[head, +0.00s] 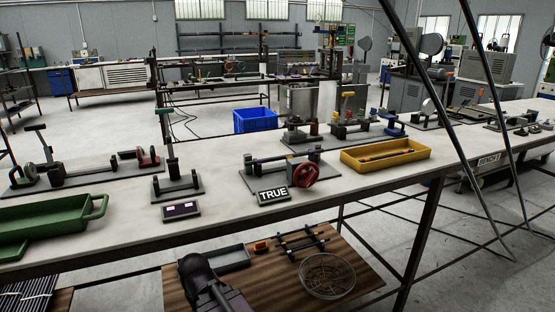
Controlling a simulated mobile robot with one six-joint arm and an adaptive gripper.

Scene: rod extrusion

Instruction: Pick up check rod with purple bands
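A dark rod (390,154) lies in the yellow tray (350,163) on the right part of the bench; its band colour is too small to tell. Another dark rod (270,159) lies across the fixture with the red wheel (305,175), behind the "TRUE" sign (273,195). Thin dark rods (300,241) rest on a small rack on the lower wooden board. I cannot make out purple bands on any rod. A dark part of my arm shows at the bottom, left of the middle; my gripper's fingers are not in view.
A green tray (97,208) stands at the bench's left end. A small display block (180,209) sits at the front edge. The lower board (360,273) holds a wire-mesh round dish (327,276) and a grey tray (228,259). Slanted dark poles cross the right side.

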